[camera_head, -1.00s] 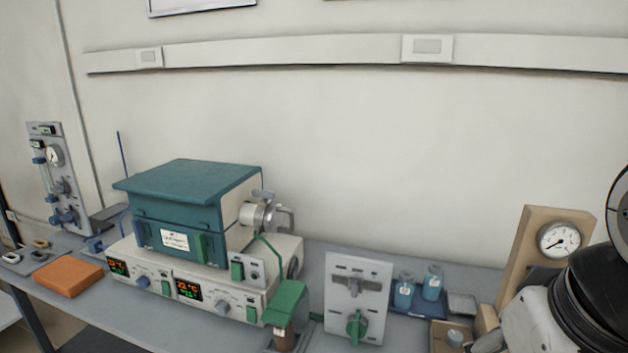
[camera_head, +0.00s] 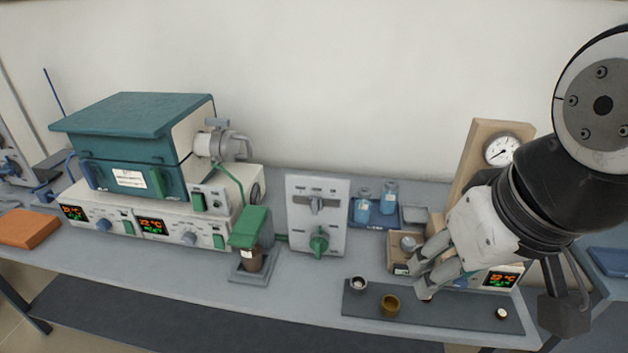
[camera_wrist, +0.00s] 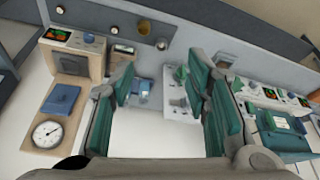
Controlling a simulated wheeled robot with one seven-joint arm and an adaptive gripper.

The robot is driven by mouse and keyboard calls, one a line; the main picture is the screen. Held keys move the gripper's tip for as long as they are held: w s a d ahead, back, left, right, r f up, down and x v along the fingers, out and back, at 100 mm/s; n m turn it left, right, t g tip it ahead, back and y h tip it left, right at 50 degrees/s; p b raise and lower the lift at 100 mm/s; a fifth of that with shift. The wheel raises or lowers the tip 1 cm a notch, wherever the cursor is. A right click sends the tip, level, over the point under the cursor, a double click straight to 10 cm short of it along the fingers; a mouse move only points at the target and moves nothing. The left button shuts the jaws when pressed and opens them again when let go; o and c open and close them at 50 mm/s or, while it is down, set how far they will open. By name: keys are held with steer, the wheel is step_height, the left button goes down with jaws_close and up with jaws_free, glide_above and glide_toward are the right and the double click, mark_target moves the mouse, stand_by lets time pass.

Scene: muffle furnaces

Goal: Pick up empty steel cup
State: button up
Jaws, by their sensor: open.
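A small silvery cup (camera_head: 358,285), which looks like the steel cup, stands upright at the left end of a dark mat (camera_head: 450,311) near the bench's front edge. Its inside looks dark; I cannot tell its contents for certain. A brass-brown cup (camera_head: 390,304) stands just to its right. My gripper (camera_head: 420,278) is above the bench to the right of both cups, apart from them. In the wrist view my gripper (camera_wrist: 162,82) has its green-padded fingers wide apart with nothing between them. The silvery cup (camera_wrist: 161,44) and brass cup (camera_wrist: 142,28) show beyond the fingertips.
A small pale-topped item (camera_head: 501,313) sits at the mat's right end. Behind are a wooden gauge stand (camera_head: 470,165), blue bottles (camera_head: 388,198), a grey switch panel (camera_head: 317,190), a green-topped holder (camera_head: 250,228) and a teal furnace (camera_head: 130,150). Bench left of the mat is clear.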

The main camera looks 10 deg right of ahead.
steer(key=shift+o, duration=0.6)
steer(key=shift+o, duration=1)
steer(key=shift+w, duration=0.1)
steer(key=m+g+p, duration=0.3)
steer(key=m+g, duration=0.1)
steer(key=m, duration=1.3)
glide_above(361, 284)
step_height(361, 284, down, 22)
steer(key=f, duration=0.8)
steer(key=shift+d+f, duration=0.1)
steer(key=shift+d, duration=0.1)
steer(key=shift+a+f+p, duration=0.2)
steer(key=shift+f+p, duration=0.3)
steer(key=shift+f, duration=2.35)
